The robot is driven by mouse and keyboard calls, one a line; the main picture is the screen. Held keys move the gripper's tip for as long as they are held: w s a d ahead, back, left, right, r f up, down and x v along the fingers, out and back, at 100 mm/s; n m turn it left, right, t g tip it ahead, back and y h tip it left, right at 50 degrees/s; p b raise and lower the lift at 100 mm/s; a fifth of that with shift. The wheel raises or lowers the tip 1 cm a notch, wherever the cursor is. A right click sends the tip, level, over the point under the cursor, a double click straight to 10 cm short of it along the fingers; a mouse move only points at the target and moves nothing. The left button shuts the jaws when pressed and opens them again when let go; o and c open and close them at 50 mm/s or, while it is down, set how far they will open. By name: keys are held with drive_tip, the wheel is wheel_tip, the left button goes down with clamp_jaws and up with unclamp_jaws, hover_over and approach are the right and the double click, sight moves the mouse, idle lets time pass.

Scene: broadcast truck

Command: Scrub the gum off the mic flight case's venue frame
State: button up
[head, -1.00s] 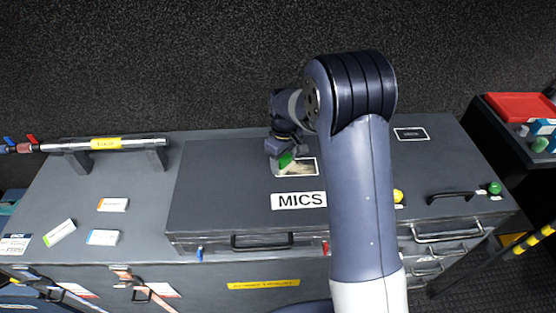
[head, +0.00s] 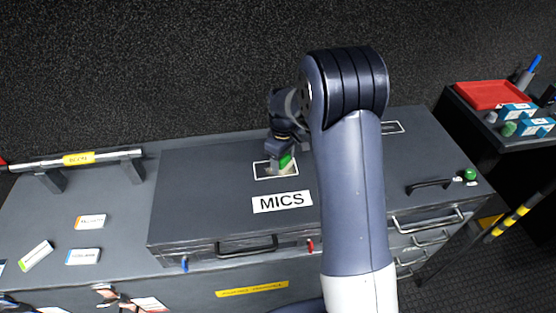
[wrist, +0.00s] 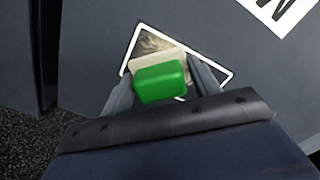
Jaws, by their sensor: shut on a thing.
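The mic flight case (head: 200,210) is a dark grey case with a white MICS label (head: 283,202) on its lid. The venue frame (head: 261,170), a white-outlined rectangle, lies on the lid behind the label. In the wrist view the frame (wrist: 215,65) holds a brownish smudge (wrist: 148,43), the gum as far as I can tell, partly hidden. My gripper (head: 280,160) is shut on a green and cream scrubber (wrist: 160,83), held over the frame. The scrubber's green part also shows in the head view (head: 286,161). I cannot tell whether its underside touches the lid.
A rail (head: 75,160) stands at the left, above small boxes (head: 90,222). A black handle (head: 430,186) and green knob (head: 469,174) are at the right. A red tray (head: 492,95) sits on a side table.

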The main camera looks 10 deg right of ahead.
sight(295, 167)
drive_tip(key=shift+d, duration=1.9)
drive_tip(key=shift+s+f+b, duration=0.2)
drive_tip(key=shift+s+b, duration=0.1)
drive_tip(key=shift+b, duration=0.05)
drive_tip(key=shift+a, duration=1.1)
drive_tip(key=shift+s+a, duration=0.1)
drive_tip(key=shift+a, duration=2.1)
drive_tip(key=shift+a+r, duration=0.15)
drive_tip(key=shift+a, duration=1.25)
drive_tip(key=shift+a+r, duration=0.1)
drive_tip(key=shift+a, duration=1.25)
drive_tip(key=shift+f, duration=0.2)
drive_tip(key=shift+d, duration=0.1)
